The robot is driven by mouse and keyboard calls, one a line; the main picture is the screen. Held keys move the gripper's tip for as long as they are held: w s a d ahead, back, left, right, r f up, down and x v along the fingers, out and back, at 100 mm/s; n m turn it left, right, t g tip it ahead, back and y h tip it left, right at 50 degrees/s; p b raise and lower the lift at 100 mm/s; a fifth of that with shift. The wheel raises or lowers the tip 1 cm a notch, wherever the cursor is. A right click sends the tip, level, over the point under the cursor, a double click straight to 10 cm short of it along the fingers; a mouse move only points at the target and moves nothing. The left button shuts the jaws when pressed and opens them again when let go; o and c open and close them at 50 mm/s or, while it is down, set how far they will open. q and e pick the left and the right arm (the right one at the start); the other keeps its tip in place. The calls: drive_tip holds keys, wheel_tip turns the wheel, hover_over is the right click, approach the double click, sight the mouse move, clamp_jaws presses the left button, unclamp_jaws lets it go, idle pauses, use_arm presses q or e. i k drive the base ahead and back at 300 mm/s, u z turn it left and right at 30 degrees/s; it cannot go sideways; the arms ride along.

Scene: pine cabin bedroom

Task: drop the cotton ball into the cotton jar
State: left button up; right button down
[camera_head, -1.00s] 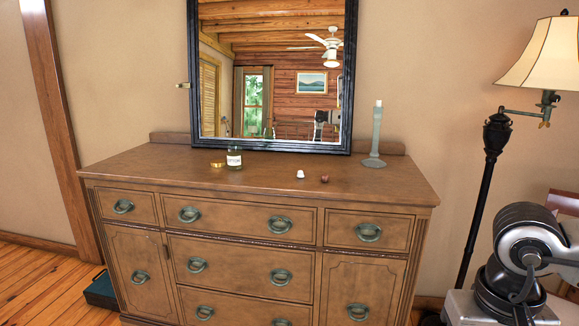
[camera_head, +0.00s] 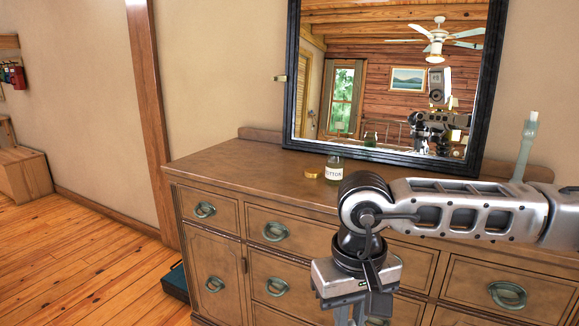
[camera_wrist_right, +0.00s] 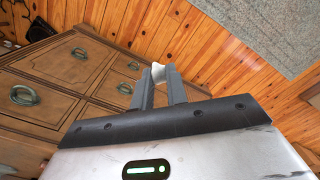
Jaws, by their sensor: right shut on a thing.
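The cotton jar (camera_head: 334,171) is a small glass jar with a white label, standing upright and uncovered on the dresser top. A gold lid (camera_head: 313,172) lies just to its left. My right arm reaches in from the right in the head view, in front of the dresser, with its fingers cut off by the bottom edge. In the right wrist view my right gripper (camera_wrist_right: 159,78) is shut on the white cotton ball (camera_wrist_right: 158,71), held at the fingertips, away from the jar. My left gripper is not in view.
The wooden dresser (camera_head: 235,166) has a black-framed mirror (camera_head: 292,80) behind its top. A green candlestick (camera_head: 527,150) stands at the right, partly hidden by my arm. A dark teal case (camera_head: 174,282) lies on the floor. The dresser's left top is clear.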

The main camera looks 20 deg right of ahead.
sight(331, 182)
drive_tip(key=z, duration=0.1)
drive_tip(key=i, duration=0.9)
drive_tip(key=z, duration=0.3)
